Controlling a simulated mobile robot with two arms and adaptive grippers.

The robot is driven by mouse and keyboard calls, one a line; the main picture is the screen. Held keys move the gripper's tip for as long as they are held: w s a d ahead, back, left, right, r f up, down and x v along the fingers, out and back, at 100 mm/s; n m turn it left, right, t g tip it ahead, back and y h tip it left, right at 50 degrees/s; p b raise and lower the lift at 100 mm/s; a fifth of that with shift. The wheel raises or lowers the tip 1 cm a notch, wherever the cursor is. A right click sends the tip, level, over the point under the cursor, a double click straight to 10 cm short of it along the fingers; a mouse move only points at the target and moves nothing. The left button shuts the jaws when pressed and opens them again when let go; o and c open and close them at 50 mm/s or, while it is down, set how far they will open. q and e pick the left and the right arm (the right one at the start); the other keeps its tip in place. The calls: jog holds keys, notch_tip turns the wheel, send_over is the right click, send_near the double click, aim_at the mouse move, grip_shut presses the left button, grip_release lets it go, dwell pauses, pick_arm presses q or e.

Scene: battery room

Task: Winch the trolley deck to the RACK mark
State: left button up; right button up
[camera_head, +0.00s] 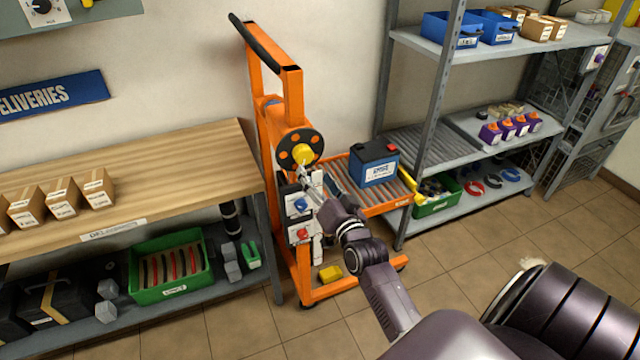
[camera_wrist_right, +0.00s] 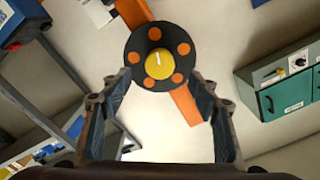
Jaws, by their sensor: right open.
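The orange trolley (camera_head: 262,135) stands between the bench and the rack. Its winch wheel (camera_head: 287,145) is a black disc with orange spots and a yellow hub (camera_head: 303,154); the wheel (camera_wrist_right: 136,43) and hub (camera_wrist_right: 159,64) also show in the right wrist view. The roller deck (camera_head: 378,209) carries a blue battery (camera_head: 376,169) with a dark top. My right gripper (camera_head: 308,178) is in front of the trolley, just below the hub. In the wrist view my right gripper (camera_wrist_right: 158,82) is open and empty, its fingers either side of the hub. I cannot read a RACK mark. My left gripper is out of view.
The metal rack (camera_head: 440,115) stands right of the trolley, with a roller shelf (camera_head: 425,148) beyond the deck. A wooden bench (camera_head: 150,160) with small boxes stands at left. Blue and red controls (camera_head: 300,205) sit below the wheel. Tiled floor (camera_head: 470,265) is clear in front.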

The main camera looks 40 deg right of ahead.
aim_at(306, 158)
jog(key=shift+v, duration=1.2)
jog(key=shift+w+d+r+n, duration=0.1)
jog(key=shift+w+d+n, duration=0.4)
jog(key=shift+w+n, duration=1.25)
jog(key=shift+w+d+n, duration=0.5)
jog(key=shift+w+n, duration=1.15)
jog(key=shift+w, duration=0.2)
jog(key=shift+w+d+r+n, duration=0.1)
jog(key=shift+w+d+n, duration=0.4)
jog(key=shift+w+n, duration=1.25)
jog(key=c, duration=1.2)
jog(key=shift+o, duration=0.2)
